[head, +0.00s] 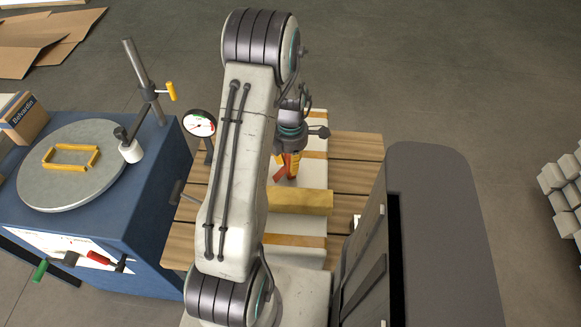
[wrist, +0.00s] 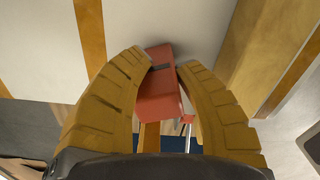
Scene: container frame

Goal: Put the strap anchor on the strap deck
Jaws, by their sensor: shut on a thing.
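My gripper (head: 288,162) points down over a white slab with tan bands (head: 313,174), which I take for the strap deck. In the wrist view its two yellow fingers (wrist: 160,68) are shut on a red block with a dark strip, which I take for the strap anchor (wrist: 158,98). The red block also shows at the fingertips in the head view (head: 291,168), partly hidden by the fingers. The slab's pale surface (wrist: 195,20) lies beyond the block. I cannot tell whether the block touches it.
A yellow-tan bar (head: 302,201) lies across the slab, close to my gripper. The slab rests on wooden planks (head: 355,178). A blue cabinet (head: 165,200) with a round plate, post and dial gauge (head: 199,124) stands left. A dark grey case (head: 440,220) stands right.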

